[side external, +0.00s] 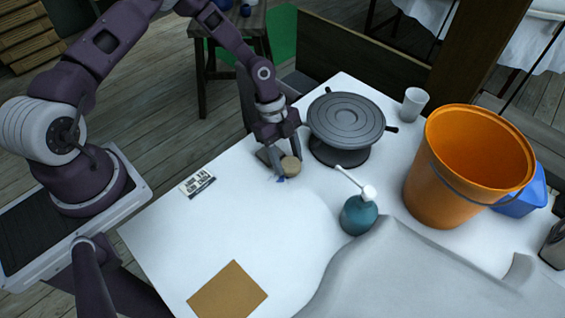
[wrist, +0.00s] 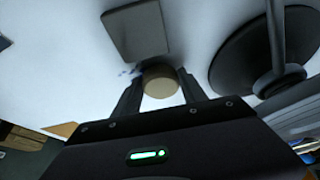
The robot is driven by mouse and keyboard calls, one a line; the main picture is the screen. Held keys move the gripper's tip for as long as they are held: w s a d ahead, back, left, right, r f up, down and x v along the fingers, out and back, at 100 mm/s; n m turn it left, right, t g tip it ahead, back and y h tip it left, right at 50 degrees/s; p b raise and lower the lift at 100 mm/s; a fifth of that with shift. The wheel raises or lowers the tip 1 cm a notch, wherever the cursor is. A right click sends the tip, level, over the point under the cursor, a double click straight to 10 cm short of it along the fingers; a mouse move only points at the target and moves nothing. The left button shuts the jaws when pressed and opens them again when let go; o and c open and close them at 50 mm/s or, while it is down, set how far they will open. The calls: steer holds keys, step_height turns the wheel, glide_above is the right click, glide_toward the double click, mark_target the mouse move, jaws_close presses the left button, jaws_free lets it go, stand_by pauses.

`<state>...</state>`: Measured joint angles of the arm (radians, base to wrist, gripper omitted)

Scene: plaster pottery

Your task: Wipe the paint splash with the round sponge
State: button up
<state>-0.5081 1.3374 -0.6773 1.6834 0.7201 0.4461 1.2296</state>
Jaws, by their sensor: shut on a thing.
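The round sponge (side external: 290,165) is a small tan disc, held at the tip of my gripper (side external: 278,160) low at the white table surface. In the wrist view the sponge (wrist: 160,82) sits between the two dark fingers of my gripper (wrist: 158,90), which is shut on it. The paint splash (side external: 281,179) shows as a small blue mark right beside the sponge. Bluish specks of it (wrist: 130,71) also show in the wrist view at the sponge's left edge. The sponge may hide part of the splash. I cannot tell whether the sponge touches the table.
A grey turntable (side external: 346,117) stands close to the right of my gripper. A teal bottle (side external: 359,215), an orange bucket (side external: 455,175) and a white cup (side external: 414,103) are farther right. A flat grey piece (wrist: 138,30) lies near the splash. The table's left-front area is mostly clear.

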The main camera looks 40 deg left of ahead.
mark_target(288, 160)
steer(key=shift+r, duration=3.7)
